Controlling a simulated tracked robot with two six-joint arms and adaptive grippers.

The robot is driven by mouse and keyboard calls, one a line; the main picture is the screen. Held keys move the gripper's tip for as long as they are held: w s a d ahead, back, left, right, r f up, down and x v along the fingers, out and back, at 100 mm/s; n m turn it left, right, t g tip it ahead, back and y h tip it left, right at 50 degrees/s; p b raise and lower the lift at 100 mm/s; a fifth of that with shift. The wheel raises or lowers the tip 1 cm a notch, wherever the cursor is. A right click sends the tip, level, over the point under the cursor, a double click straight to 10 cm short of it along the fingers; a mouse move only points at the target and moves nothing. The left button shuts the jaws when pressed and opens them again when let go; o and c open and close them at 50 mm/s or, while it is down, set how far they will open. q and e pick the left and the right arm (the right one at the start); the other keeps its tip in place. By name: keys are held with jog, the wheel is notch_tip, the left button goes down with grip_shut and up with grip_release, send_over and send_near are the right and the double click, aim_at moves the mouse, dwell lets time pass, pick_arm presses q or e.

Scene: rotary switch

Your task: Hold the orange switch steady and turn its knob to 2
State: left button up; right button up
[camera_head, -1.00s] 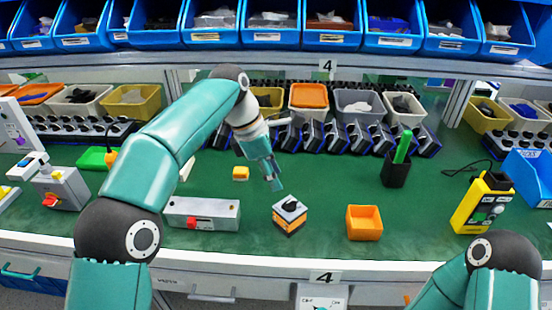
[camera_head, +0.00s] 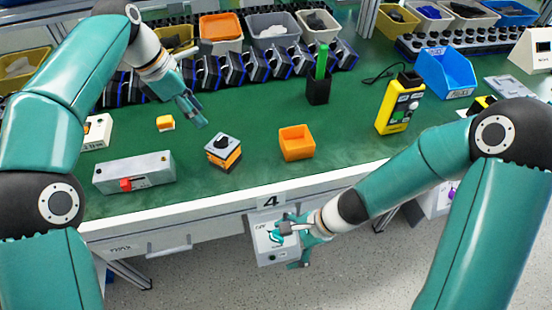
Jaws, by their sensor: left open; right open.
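The orange switch (camera_head: 223,152) is a small box with orange sides and a grey top with a black knob. It sits on the green table mat, near the front edge; the knob's number marks are too small to read. My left gripper (camera_head: 194,112) is open and empty, just behind and to the left of the switch, above the mat and apart from it. My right gripper (camera_head: 288,243) is open, below the table's front edge, in front of a white box with a panel (camera_head: 263,250). Whether it touches that box I cannot tell.
An orange open bin (camera_head: 297,143) stands right of the switch. A grey box with a red button (camera_head: 134,173) lies to its left, and a small yellow-orange block (camera_head: 166,123) behind. A yellow device (camera_head: 400,105) and a black holder (camera_head: 318,90) stand further right.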

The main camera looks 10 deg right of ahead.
jog(key=w+a+r+m+t+y, duration=0.25)
jog(key=w+r+m, duration=0.2)
jog(key=r, duration=0.35)
jog(key=m+t, duration=0.6)
send_near(224, 152)
jog(key=shift+n+g, duration=0.25)
jog(key=x, duration=0.4)
jog(key=d+f+x, duration=0.1)
jog(key=x, duration=0.3)
jog(key=w+x, duration=0.1)
jog(key=x, duration=0.4)
jog(key=shift+d+f, duration=0.25)
jog(key=shift+d, duration=0.15)
jog(key=shift+c, duration=0.4)
